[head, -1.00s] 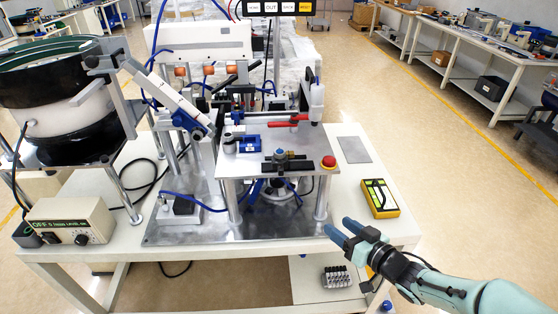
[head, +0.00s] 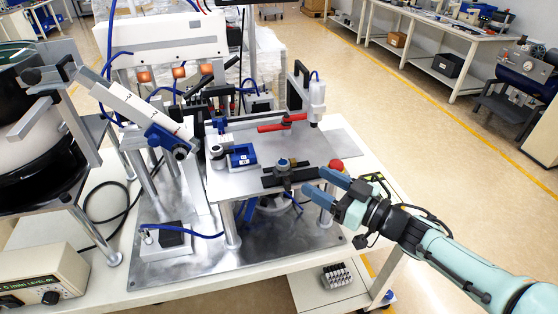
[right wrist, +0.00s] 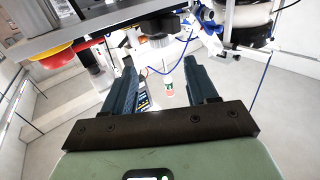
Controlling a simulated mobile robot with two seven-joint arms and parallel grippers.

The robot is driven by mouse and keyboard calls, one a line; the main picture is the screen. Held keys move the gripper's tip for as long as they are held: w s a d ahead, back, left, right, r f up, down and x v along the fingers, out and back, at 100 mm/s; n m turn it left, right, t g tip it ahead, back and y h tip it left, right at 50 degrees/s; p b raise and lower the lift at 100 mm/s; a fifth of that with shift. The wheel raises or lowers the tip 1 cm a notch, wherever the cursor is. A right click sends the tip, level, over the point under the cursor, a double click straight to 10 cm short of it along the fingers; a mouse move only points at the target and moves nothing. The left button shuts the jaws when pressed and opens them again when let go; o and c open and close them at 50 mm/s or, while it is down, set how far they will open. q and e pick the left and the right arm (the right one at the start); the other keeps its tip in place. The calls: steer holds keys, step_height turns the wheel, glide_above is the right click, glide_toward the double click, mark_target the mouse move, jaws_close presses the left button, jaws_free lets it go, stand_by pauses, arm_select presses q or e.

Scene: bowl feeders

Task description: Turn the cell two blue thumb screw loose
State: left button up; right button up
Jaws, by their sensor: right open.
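A round knob with a blue band (head: 283,163) sits on a black bar (head: 290,178) on the raised metal plate (head: 232,184); I cannot tell for sure whether it is the blue thumb screw. My right gripper (head: 322,185) is open and empty, with blue-grey fingers, at the plate's front right corner, right of the knob and apart from it. In the right wrist view, the open fingers (right wrist: 163,75) show with nothing between them, below a grey knurled part (right wrist: 156,41). My left gripper is not in view.
A red button (head: 336,165) is just behind my right fingers. A red lever (head: 280,125), a blue block (head: 242,156) and an inclined track (head: 135,107) stand around the plate. A yellow device (head: 374,186) is partly hidden behind my gripper.

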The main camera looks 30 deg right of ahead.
mark_target(288, 166)
steer(key=b+x, duration=0.1)
steer(key=x, duration=0.9)
steer(key=shift+w+a, duration=0.15)
steer(key=shift+w, duration=0.2)
